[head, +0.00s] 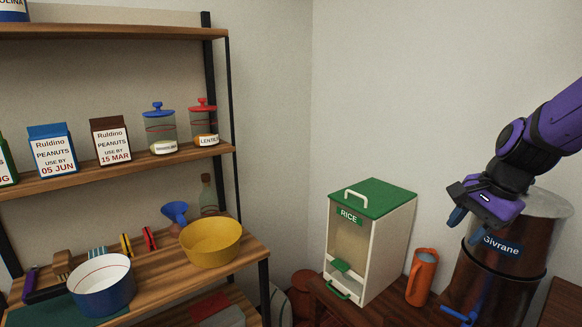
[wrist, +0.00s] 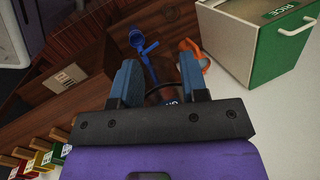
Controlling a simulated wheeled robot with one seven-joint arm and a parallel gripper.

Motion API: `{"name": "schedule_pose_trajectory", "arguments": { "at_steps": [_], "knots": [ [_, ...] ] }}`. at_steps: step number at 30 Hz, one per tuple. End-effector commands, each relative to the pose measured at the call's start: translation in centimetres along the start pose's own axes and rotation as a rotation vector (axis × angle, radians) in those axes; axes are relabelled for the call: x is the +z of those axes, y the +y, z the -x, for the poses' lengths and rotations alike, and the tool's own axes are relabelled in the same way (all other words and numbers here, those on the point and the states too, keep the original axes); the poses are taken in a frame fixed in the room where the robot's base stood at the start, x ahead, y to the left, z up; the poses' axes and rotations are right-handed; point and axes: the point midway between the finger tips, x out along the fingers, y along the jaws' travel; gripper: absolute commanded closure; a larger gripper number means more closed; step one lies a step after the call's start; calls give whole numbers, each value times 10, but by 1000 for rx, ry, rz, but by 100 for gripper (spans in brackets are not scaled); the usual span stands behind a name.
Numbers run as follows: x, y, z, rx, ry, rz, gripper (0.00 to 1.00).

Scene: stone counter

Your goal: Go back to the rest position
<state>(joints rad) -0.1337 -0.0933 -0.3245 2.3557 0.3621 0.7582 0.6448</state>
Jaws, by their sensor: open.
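My gripper (head: 467,222) is at the end of my purple arm on the right side of the head view, in front of the upper part of the metal Givrane urn (head: 490,285). In the wrist view my gripper (wrist: 158,80) shows two blue fingers spread apart with nothing held between them. The urn's blue tap (head: 460,315) is at the bottom of the head view, and a blue tap also shows beyond the fingers in the wrist view (wrist: 142,45). Part of the urn is hidden behind my gripper.
A wooden shelf (head: 180,158) holds peanut cartons and jars. Below are a yellow bowl (head: 210,250), a blue pot (head: 103,295) and a blue funnel (head: 175,211).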

Motion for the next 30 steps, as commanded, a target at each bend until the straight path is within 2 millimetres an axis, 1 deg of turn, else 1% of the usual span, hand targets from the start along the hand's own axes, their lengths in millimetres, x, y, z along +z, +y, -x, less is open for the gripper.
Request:
{"name": "schedule_pose_trajectory", "arguments": {
  "at_steps": [1, 6, 11, 15, 18, 22, 26, 30],
  "knots": [
    [10, 4, 13, -17, 10, 72, 60],
    [40, 22, 48, -40, 57, 334, 60],
    [67, 43, 76, -41, 126, 577, 60],
    [88, 64, 96, -23, 203, 782, 60],
    [101, 79, 107, 0, 262, 913, 60],
    [113, 94, 116, 35, 322, 1039, 60],
    [119, 103, 120, 60, 357, 1109, 60],
    [121, 106, 121, 71, 368, 1131, 60]
  ]
}}
